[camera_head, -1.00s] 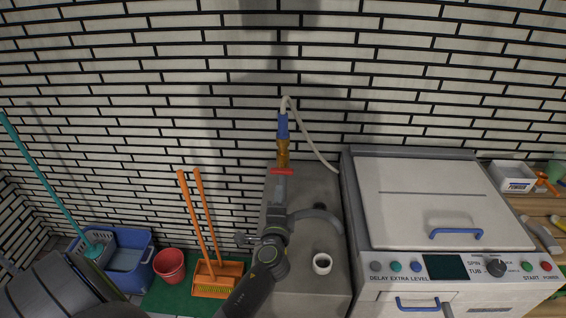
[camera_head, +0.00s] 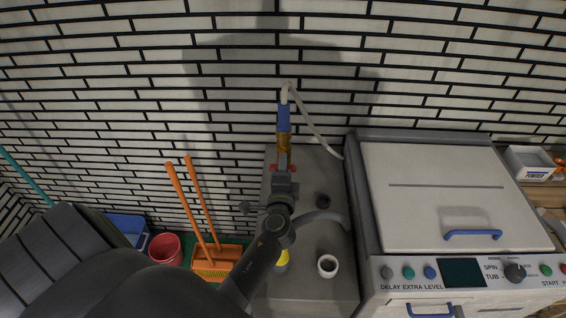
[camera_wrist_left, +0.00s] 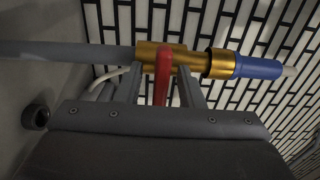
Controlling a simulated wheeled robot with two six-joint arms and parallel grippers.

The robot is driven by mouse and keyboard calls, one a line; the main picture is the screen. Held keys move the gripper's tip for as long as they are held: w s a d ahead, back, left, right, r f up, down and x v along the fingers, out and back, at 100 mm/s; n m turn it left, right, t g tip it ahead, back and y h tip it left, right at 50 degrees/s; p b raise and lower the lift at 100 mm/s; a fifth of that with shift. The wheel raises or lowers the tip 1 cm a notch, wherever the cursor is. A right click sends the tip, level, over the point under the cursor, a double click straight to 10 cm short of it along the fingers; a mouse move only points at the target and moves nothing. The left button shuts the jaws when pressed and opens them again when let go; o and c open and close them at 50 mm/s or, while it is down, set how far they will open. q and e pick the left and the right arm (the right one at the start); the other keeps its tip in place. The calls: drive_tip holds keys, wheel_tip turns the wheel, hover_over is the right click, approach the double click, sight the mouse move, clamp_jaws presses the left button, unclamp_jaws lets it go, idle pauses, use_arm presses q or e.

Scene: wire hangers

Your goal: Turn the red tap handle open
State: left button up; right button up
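The red tap handle (camera_wrist_left: 163,75) is on a brass tap body (camera_wrist_left: 150,54), beside a blue hose connector (camera_wrist_left: 258,68). In the head view only the ends of the red handle (camera_head: 293,168) show on either side of my left gripper (camera_head: 283,162). In the wrist view my left gripper (camera_wrist_left: 161,88) has its two fingers apart, with the handle between them and a gap on each side. The fingertips reach up to the brass body; I cannot tell whether they touch it. My right gripper is not in view.
A grey pipe (camera_wrist_left: 60,51) runs into the tap. A pale hose (camera_head: 318,130) leads from the blue connector (camera_head: 284,118) towards the washing machine (camera_head: 440,190). Orange-handled tools (camera_head: 180,200) lean at the left.

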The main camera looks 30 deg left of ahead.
use_arm(q)
drive_tip(key=shift+d, duration=0.1)
clamp_jaws()
